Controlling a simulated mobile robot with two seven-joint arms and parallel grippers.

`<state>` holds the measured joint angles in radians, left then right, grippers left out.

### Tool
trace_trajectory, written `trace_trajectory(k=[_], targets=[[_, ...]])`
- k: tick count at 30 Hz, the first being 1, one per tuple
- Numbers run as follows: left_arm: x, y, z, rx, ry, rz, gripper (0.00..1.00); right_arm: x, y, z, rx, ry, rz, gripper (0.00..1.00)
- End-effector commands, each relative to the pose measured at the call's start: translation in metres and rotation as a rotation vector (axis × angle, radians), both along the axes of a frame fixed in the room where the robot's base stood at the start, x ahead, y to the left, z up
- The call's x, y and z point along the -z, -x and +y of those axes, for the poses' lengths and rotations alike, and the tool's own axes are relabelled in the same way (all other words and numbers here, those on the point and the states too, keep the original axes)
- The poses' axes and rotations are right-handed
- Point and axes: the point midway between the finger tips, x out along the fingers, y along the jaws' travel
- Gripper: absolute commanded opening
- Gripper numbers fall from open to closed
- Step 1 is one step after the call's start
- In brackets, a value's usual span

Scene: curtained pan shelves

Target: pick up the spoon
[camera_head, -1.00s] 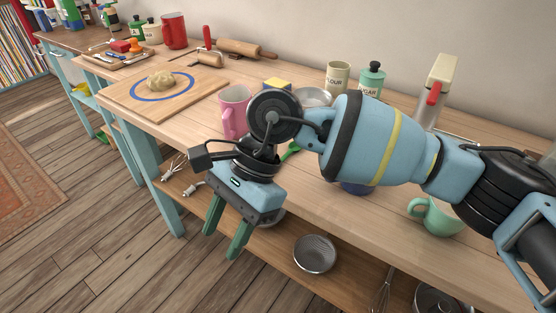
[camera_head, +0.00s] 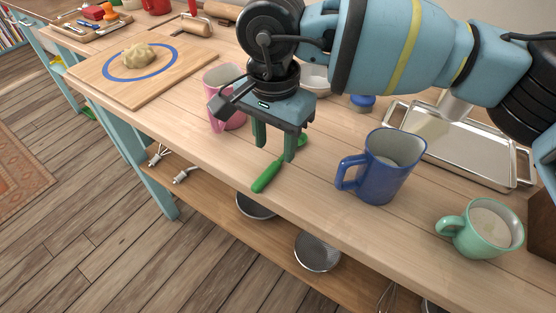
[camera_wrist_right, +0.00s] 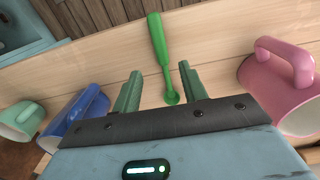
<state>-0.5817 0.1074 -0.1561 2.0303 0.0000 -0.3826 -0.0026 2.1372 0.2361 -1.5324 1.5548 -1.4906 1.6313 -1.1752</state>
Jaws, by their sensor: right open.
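The green spoon (camera_head: 266,177) lies on the wooden tabletop near its front edge, handle toward the edge. In the head view my right gripper (camera_head: 274,152) points down over it, open and empty, and one finger hides part of the spoon. In the right wrist view the spoon (camera_wrist_right: 159,45) runs lengthwise between the two open fingers (camera_wrist_right: 160,70), with its handle extending beyond the fingertips. I cannot tell how high the fingertips are above the table. My left gripper is in neither view.
A pink mug (camera_head: 222,82) stands close to the left of my right gripper. A blue mug (camera_head: 377,175) and a mint cup (camera_head: 479,228) stand to the right. A metal tray (camera_head: 470,150) lies behind them. A cutting board (camera_head: 120,88) with dough is farther left.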

Motion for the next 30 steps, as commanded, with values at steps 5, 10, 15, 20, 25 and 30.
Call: trace_trajectory(k=[5,10,15,20,25,30], targets=[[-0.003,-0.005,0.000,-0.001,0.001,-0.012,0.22,0.004,0.000,0.000,0.000,0.000,0.000,0.43],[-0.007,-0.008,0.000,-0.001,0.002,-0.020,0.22,0.026,-0.001,0.002,0.001,0.001,0.001,0.43],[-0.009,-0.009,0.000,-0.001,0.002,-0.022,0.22,0.047,-0.002,0.003,0.001,-0.001,-0.001,0.43],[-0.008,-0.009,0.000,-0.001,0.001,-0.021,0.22,0.053,-0.002,0.003,0.001,-0.001,-0.001,0.43],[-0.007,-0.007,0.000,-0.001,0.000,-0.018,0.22,0.053,-0.002,0.003,0.001,-0.001,0.000,0.43],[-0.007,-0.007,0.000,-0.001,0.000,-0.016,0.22,0.053,-0.002,0.003,0.000,-0.001,-0.001,0.20]])
